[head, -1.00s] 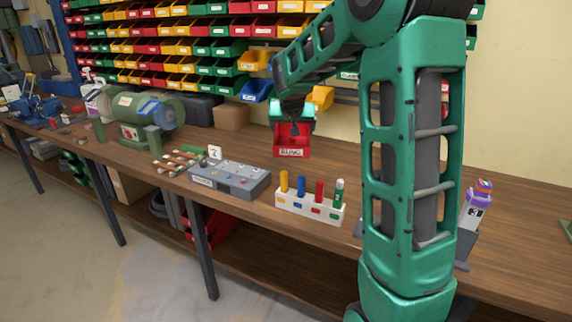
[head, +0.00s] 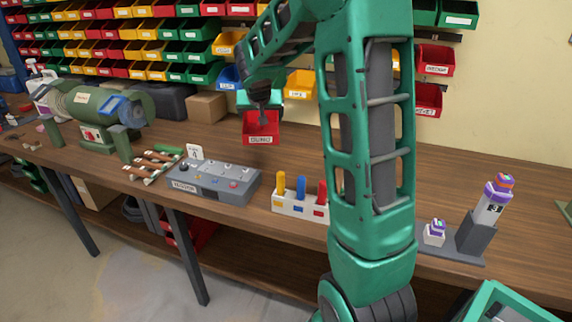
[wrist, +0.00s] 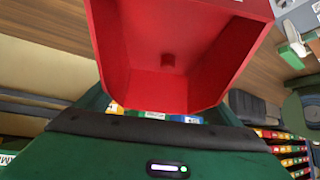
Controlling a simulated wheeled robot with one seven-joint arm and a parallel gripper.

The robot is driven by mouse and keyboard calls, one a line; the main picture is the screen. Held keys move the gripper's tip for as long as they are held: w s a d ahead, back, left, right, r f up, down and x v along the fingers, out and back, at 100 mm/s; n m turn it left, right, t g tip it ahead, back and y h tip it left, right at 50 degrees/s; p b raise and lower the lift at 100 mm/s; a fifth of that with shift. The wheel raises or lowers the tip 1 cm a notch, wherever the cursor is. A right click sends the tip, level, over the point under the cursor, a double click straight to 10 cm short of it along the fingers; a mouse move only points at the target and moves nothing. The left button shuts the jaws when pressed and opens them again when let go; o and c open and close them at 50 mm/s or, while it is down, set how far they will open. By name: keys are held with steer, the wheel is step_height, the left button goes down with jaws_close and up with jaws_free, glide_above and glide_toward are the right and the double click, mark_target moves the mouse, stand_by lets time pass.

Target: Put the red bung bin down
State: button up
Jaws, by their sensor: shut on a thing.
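The red bung bin (head: 261,131) hangs in my gripper (head: 262,108) over the workbench (head: 330,160) in the head view, its label facing the camera. I cannot tell from the head view whether its underside touches the bench. The fingertips are mostly hidden by the bin and my arm.
A grey box with switches (head: 213,182) and a white block with coloured pegs (head: 300,200) stand along the front edge. A cardboard box (head: 207,106) stands behind at left. A grey stand (head: 477,235) is at right. Bare bench lies behind my arm.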

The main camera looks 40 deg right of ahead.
mark_target(261, 128)
steer(key=f, duration=0.4)
steer(key=shift+w+a, duration=0.1)
steer(key=shift+a, duration=0.15)
steer(key=shift+d+f, duration=0.15)
steer(key=shift+f, duration=0.2)
steer(key=d+f, duration=0.2)
steer(key=d, duration=0.1)
steer(key=s+d+f, duration=0.1)
steer(key=d+f, duration=0.1)
steer(key=d, duration=0.2)
steer(key=d+f, duration=0.2)
steer(key=d, duration=0.2)
steer(key=shift+s+f, duration=0.4)
steer(key=shift+d+f, duration=0.1)
steer(key=shift+f, duration=1.95)
steer(key=o, duration=1)
steer(key=shift+o, duration=0.2)
